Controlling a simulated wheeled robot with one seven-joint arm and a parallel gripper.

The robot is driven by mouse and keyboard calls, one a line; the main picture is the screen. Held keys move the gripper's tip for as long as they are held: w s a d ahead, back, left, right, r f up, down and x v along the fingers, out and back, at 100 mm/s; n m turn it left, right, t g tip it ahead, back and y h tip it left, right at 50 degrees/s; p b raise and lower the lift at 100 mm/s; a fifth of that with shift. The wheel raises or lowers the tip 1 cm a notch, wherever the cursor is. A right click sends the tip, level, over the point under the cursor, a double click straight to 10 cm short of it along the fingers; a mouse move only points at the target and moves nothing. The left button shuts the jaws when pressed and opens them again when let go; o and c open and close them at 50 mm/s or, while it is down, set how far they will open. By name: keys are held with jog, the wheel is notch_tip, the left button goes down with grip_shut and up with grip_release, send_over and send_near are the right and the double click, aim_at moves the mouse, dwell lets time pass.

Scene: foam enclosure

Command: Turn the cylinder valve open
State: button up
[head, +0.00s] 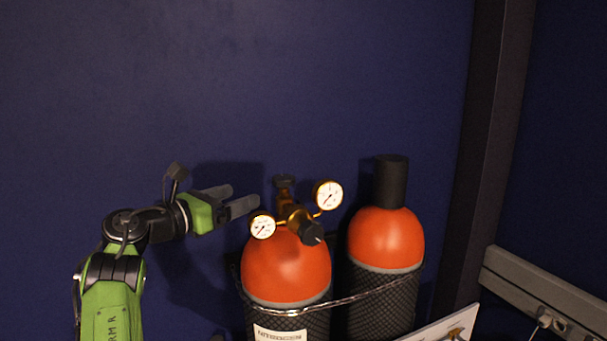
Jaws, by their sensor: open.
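Two orange gas cylinders with dark mesh sleeves stand side by side. The left cylinder (287,268) carries a brass regulator with two white round gauges (329,195) and a dark knob at its front (312,233). A dark valve handwheel (284,182) tops the brass valve stem of this cylinder. My gripper (238,198) is open and empty, left of the valve, its fingers pointing right towards it. The fingertips look apart from the handwheel and slightly lower in the picture; the depth between them is hard to tell.
The right cylinder (386,240) has a tall black cap (390,181). A chain (350,299) runs across both cylinders. A dark blue wall (250,80) stands behind, with a dark post (490,150) and a grey rail (545,295) at right. The space above the valve looks clear.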

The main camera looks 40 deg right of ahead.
aim_at(278, 181)
jog(key=x, duration=0.4)
jog(key=p+x, duration=0.1)
jog(key=x, duration=0.4)
jog(key=p+x, duration=0.1)
jog(key=x, duration=0.3)
jog(key=shift+w+d+r, duration=0.1)
jog(key=shift+d+r, duration=0.25)
jog(key=shift+w+d+f+p, duration=0.15)
jog(key=shift+d+p, duration=0.15)
jog(key=shift+d, duration=0.25)
jog(key=shift+a, duration=0.1)
jog(key=shift+c, duration=0.7)
jog(key=c, duration=0.9)
jog(key=n+t+b, duration=0.1)
jog(key=t+b, duration=0.1)
jog(key=b, duration=0.2)
jog(key=shift+f+n, duration=0.15)
jog(key=shift+n, duration=0.15)
jog(key=n+t+y+b, duration=0.1)
jog(key=t+b, duration=0.1)
jog(key=shift+r+b, duration=0.2)
jog(key=shift+b, duration=0.2)
jog(key=shift+r+n+t, duration=0.1)
jog(key=shift+n+t, duration=0.2)
jog(key=shift+t, duration=0.1)
jog(key=shift+r, duration=0.1)
